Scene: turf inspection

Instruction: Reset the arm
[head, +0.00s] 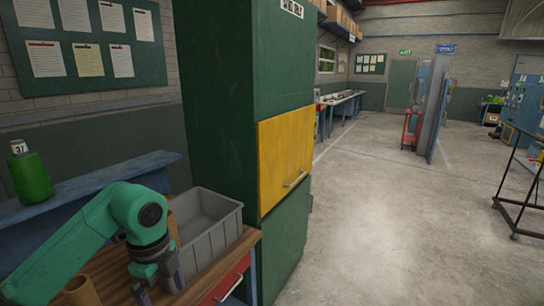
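My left arm (95,225) is green and comes in from the left, bent at a dark-capped joint and reaching down over a wooden bench top (115,268). My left gripper (158,284) points down at the lower edge of the view. Its two grey fingers stand apart, with nothing visible between them. A grey open bin (222,232) stands on the bench just right of the gripper. My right arm and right gripper are not in view.
A brown cylinder (80,292) stands left of the gripper; another brown piece is partly hidden behind the arm. A green cabinet with a yellow door (285,158) rises right of the bin. A green bottle (30,174) stands on a blue shelf. Open concrete floor (390,220) lies to the right.

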